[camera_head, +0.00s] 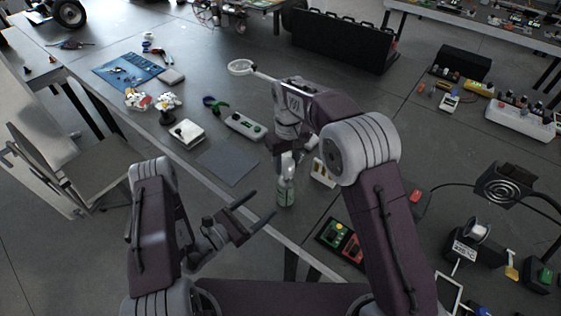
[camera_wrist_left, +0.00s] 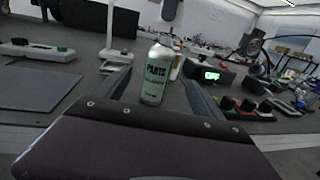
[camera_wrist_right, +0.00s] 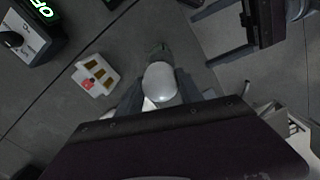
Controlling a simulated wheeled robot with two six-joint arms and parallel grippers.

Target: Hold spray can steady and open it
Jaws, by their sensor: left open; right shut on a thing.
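The spray can (camera_head: 286,190) is a pale green can with dark lettering, standing upright near the table's front edge. In the left wrist view the can (camera_wrist_left: 156,77) shows its "PARTS" label and silver top. My right gripper (camera_head: 287,160) comes down from above and is shut on the top of the can.
A flat grey mat (camera_head: 228,162) and a white power strip (camera_head: 246,125) lie left of the can. A white block with tan slots (camera_head: 322,173) is close behind it on the right. A tray with green and red parts (camera_head: 340,238) lies to the right, near the table edge.

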